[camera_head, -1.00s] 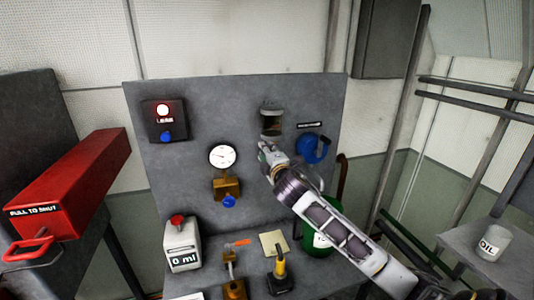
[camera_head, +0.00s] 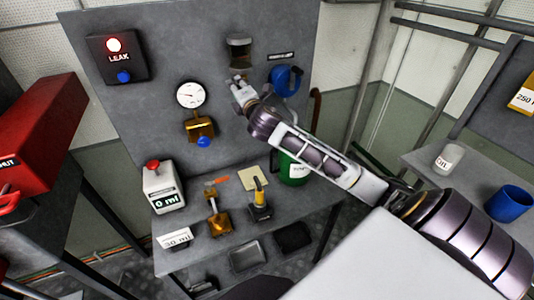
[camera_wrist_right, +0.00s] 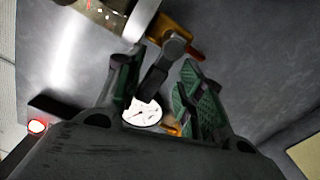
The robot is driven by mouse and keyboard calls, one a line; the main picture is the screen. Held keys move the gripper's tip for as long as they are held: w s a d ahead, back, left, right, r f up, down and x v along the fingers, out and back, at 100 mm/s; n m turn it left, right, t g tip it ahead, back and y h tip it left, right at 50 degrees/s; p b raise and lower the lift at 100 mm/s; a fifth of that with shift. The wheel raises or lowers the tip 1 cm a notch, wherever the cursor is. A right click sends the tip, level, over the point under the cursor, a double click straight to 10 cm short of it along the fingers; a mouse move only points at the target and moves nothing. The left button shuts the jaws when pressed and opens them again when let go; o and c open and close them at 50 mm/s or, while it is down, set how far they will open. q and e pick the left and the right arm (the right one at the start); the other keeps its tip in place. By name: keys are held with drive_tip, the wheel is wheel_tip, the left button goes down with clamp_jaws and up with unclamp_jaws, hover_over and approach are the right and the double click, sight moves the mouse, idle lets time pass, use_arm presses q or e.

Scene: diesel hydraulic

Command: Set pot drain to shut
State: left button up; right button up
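The pot (camera_head: 239,50), a dark cylinder with a pale base, is mounted high on the grey panel (camera_head: 215,95). In the wrist view its lower end (camera_wrist_right: 112,12) shows at the top. Just below it is a brass drain fitting (camera_wrist_right: 165,28) with a grey knuckle and a red-tipped handle (camera_wrist_right: 194,52). My right gripper (camera_head: 238,82) is directly below the pot. In the wrist view it (camera_wrist_right: 158,90) is open, with green-padded fingers apart. A dark bar (camera_wrist_right: 153,80) lies between them; contact cannot be told. My left gripper is not in view.
The bench below holds a 0 ml container (camera_head: 163,187), brass tools and a green can (camera_head: 295,168).

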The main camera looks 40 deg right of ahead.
drive_tip(key=n, duration=0.1)
drive_tip(key=f+n, duration=0.1)
drive_tip(key=shift+d+n, duration=0.2)
drive_tip(key=shift+n, duration=0.2)
drive_tip(key=s+f+n+b, duration=0.1)
drive_tip(key=s+n+b, duration=0.2)
drive_tip(key=s+n, duration=0.6)
drive_tip(key=shift+d+f+n, duration=0.25)
drive_tip(key=shift+n, duration=0.35)
idle(1.1)
drive_tip(key=shift+v, duration=1.15)
drive_tip(key=s+a+f+m+g+p, duration=0.1)
drive_tip(key=s+f+m+g, duration=0.1)
drive_tip(key=f+m, duration=0.3)
drive_tip(key=s+a+f+m+g+h+p, duration=0.1)
drive_tip(key=s+f+m+g+p, duration=0.1)
drive_tip(key=s+f+m, duration=0.2)
drive_tip(key=shift+s+f+m+g+p, duration=0.35)
drive_tip(key=shift+f+m, duration=0.85)
drive_tip(key=shift+f, duration=0.4)
